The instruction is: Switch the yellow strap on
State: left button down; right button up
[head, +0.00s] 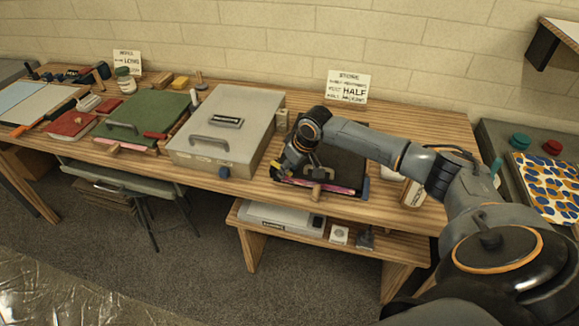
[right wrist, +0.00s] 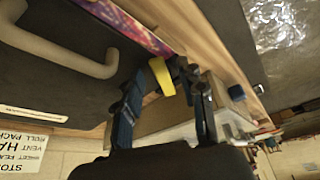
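The yellow strap (right wrist: 163,76) shows as a short curved band between the fingers of my right gripper (right wrist: 165,85) in the right wrist view. In the head view only a small yellow bit (head: 275,163) shows, at the left front corner of a black case (head: 345,165). My right gripper (head: 284,172) reaches over the case from the right, fingers at that corner. Its fingers stand apart on either side of the strap; whether they touch it I cannot tell. The strap's far end is hidden. My left gripper is out of view.
A large grey case (head: 240,105) stands close to the left of my gripper. A sign (head: 347,87) stands behind.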

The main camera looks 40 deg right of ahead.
grip_shut()
